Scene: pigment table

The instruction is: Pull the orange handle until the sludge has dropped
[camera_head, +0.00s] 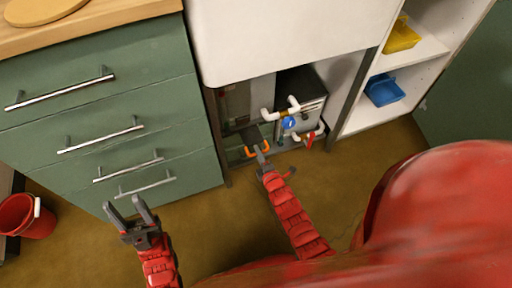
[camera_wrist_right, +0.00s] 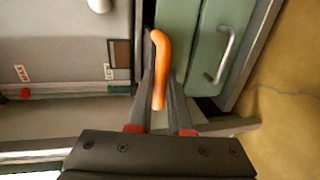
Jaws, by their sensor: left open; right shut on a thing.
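The orange handle (camera_head: 257,147) sits low under the white counter, at the front of the open bay. In the right wrist view the orange handle (camera_wrist_right: 158,65) stands between the two fingers of my right gripper (camera_wrist_right: 161,95), which is shut on it. In the head view my right gripper (camera_head: 261,158) reaches into the bay from below. My left gripper (camera_head: 131,211) is open and empty in front of the green drawers. The sludge is not visible in either view.
A grey tank (camera_head: 307,95) with white pipes, a blue valve (camera_head: 289,123) and a red handle (camera_head: 310,141) stands right of the orange handle. Green drawers (camera_head: 100,100) are at left. A red bucket (camera_head: 22,216) stands on the floor at far left. Shelves hold yellow and blue trays.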

